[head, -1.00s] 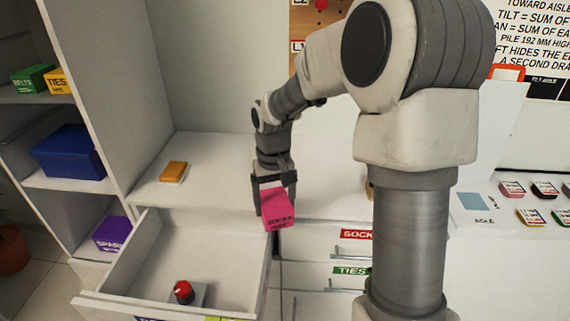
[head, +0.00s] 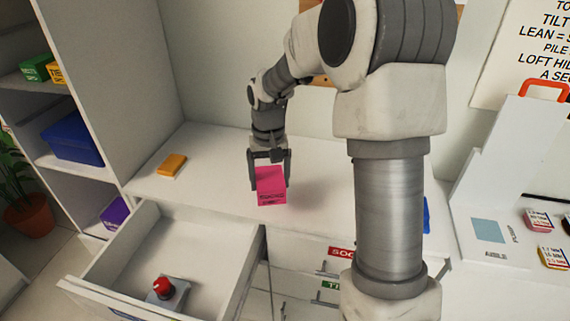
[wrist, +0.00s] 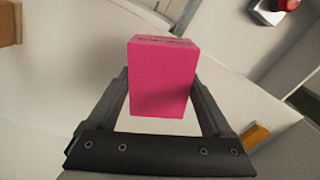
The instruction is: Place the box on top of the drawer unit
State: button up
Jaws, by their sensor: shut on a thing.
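A pink box (head: 271,186) with dark lettering is held upright between the two fingers of my gripper (head: 269,172). My gripper is shut on it, over the white top of the drawer unit (head: 225,162). In the wrist view the pink box (wrist: 161,78) sits between the fingers of my gripper (wrist: 162,92), with the pale unit top behind it. I cannot tell whether the box's bottom touches the top or is a little above it.
An orange box (head: 172,165) lies on the unit top at left. An open drawer (head: 190,262) below holds a red knob on a grey base (head: 163,287). Shelves at left hold a blue bin (head: 72,144). The unit top between the orange and pink boxes is clear.

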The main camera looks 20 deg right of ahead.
jog(key=w+d+r+m+p, duration=0.3)
jog(key=w+r+m+p, duration=0.1)
jog(key=w+r+p, duration=0.15)
jog(key=w+a+f, duration=0.1)
jog(key=w+f, duration=0.1)
jog(key=w, duration=0.1)
jog(key=w+a+f, duration=0.2)
jog(key=w+f, duration=0.1)
jog(key=w, duration=0.1)
jog(key=w+a+f+b, duration=0.1)
jog(key=w+f, duration=0.1)
jog(key=w, duration=0.1)
jog(key=shift+w+a+f, duration=0.2)
jog(key=shift+w+f, duration=0.2)
jog(key=shift+f, duration=1.95)
